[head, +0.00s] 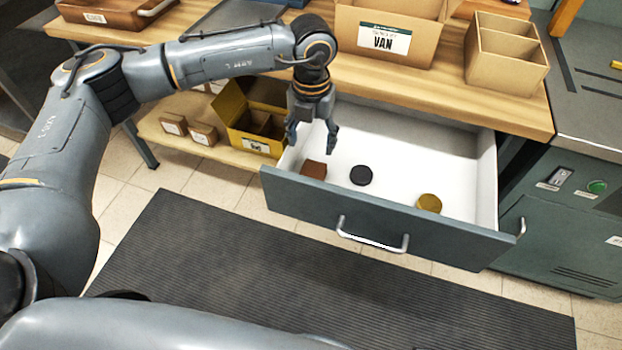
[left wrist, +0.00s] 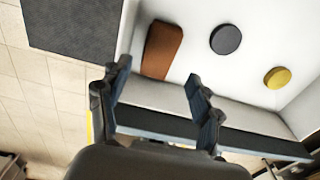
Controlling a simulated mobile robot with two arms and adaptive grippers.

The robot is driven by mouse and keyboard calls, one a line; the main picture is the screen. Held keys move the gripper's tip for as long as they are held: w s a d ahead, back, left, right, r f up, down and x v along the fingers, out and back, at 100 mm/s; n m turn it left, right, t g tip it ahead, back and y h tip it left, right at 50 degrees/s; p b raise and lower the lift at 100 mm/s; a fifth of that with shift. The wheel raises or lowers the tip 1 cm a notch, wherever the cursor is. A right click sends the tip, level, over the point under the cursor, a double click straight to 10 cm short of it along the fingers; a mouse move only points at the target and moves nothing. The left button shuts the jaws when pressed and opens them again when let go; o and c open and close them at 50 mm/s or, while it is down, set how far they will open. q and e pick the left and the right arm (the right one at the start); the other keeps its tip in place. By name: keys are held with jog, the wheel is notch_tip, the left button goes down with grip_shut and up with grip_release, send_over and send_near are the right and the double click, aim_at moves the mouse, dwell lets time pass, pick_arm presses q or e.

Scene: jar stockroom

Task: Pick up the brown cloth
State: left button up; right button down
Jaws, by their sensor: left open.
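The brown cloth (head: 314,169) lies at the left end of the open drawer (head: 372,222), on its white floor. In the left wrist view the brown cloth (left wrist: 162,50) is a folded rectangle just beyond my fingertips. My left gripper (head: 311,143) points down over the left part of the drawer, above the cloth and apart from it. Its fingers (left wrist: 155,78) are spread and empty. My right gripper is not in view.
A black disc (head: 361,175) and a yellow disc (head: 429,203) lie in the drawer, right of the cloth. A cardboard box marked VAN (head: 384,42) and a divided box (head: 506,62) stand on the wooden bench above. A yellow box (head: 243,117) sits on the lower shelf.

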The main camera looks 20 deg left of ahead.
pick_arm(q)
send_over(312, 172)
notch_tip(312, 172, down, 6)
jog(key=shift+a+r, duration=0.1)
notch_tip(312, 172, down, 5)
jog(key=shift+r+b, duration=0.15)
jog(key=shift+b, duration=0.2)
jog(key=shift+f, duration=0.25)
jog(key=shift+c, duration=0.4)
jog(key=c, duration=0.8)
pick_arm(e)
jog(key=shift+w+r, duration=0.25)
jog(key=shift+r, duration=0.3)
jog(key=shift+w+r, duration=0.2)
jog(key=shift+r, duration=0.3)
pick_arm(q)
jog(key=shift+c, duration=0.2)
